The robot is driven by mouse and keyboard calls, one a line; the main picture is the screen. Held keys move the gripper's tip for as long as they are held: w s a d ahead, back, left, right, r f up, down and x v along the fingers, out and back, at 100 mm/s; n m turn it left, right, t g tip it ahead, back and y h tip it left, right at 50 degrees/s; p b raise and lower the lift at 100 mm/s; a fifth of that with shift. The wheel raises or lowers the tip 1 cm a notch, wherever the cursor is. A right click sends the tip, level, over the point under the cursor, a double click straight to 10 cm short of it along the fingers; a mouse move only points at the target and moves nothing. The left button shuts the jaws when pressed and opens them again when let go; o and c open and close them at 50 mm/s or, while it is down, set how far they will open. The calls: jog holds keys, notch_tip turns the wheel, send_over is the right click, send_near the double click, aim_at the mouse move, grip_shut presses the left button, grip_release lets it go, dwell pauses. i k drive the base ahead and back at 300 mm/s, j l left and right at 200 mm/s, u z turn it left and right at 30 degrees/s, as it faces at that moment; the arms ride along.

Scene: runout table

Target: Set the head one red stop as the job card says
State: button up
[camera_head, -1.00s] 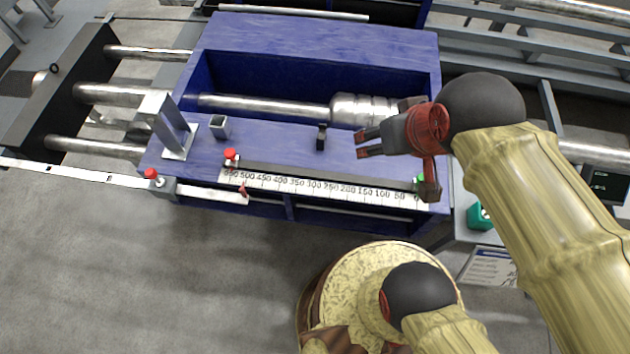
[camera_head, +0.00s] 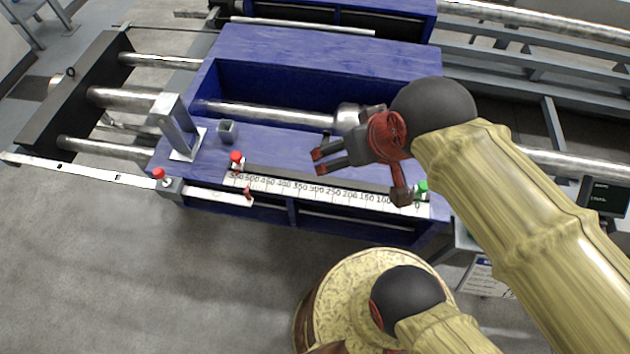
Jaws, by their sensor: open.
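A red-topped stop (camera_head: 236,158) stands at the left end of a dark rail beside a white printed scale (camera_head: 320,192), near its 500 mark. A second red knob (camera_head: 158,174) sits on a white bar that sticks out left of the blue table (camera_head: 300,50). I cannot tell which one belongs to head one. A green stop (camera_head: 421,187) is at the scale's low end. My gripper (camera_head: 318,161) is open and empty, pointing left above the rail's middle, apart from the red stops. A white card (camera_head: 487,276) is at the lower right, its text too small to read.
A grey upright bracket (camera_head: 174,125) and a small open square tube (camera_head: 227,131) stand behind the red stop. A steel shaft (camera_head: 265,112) runs through the blue trough. A dark display (camera_head: 604,196) is at the right.

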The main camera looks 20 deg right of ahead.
aim_at(239, 163)
jog(key=k, duration=0.5)
jog(key=k+z, duration=0.15)
jog(key=z, duration=2.35)
jog(key=u, duration=2.45)
